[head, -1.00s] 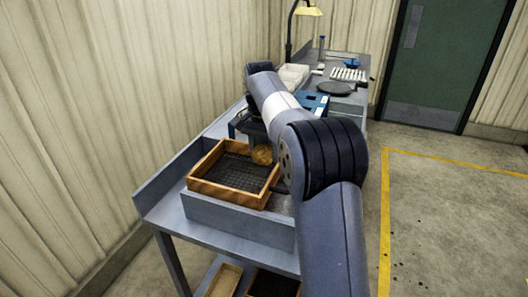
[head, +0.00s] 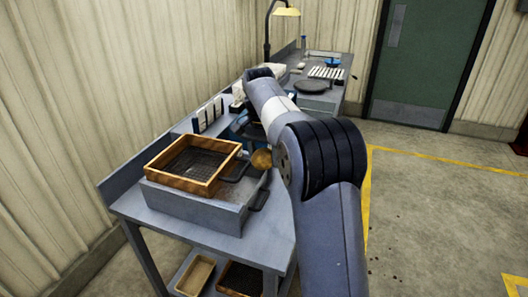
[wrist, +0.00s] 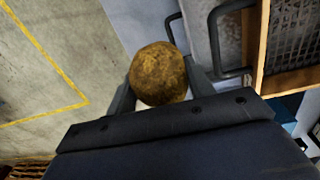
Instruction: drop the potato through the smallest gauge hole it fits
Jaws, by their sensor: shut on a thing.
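A brown potato (wrist: 160,74) is held between the two fingers of my gripper (wrist: 158,85) in the wrist view. In the head view the potato (head: 262,159) shows beside my arm, to the right of the wooden tray. My gripper is shut on it, and its fingers are mostly hidden by my arm in the head view. I cannot make out a gauge with holes; a blue object (head: 247,126) behind the tray is partly covered by my arm.
A wooden-framed mesh tray (head: 180,183) sits on a grey box with dark handles on the bench. White upright pieces (head: 208,116) stand behind it. A lamp (head: 286,11), a dark disc (head: 311,86) and a white rack (head: 327,72) are farther back. Open floor lies right.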

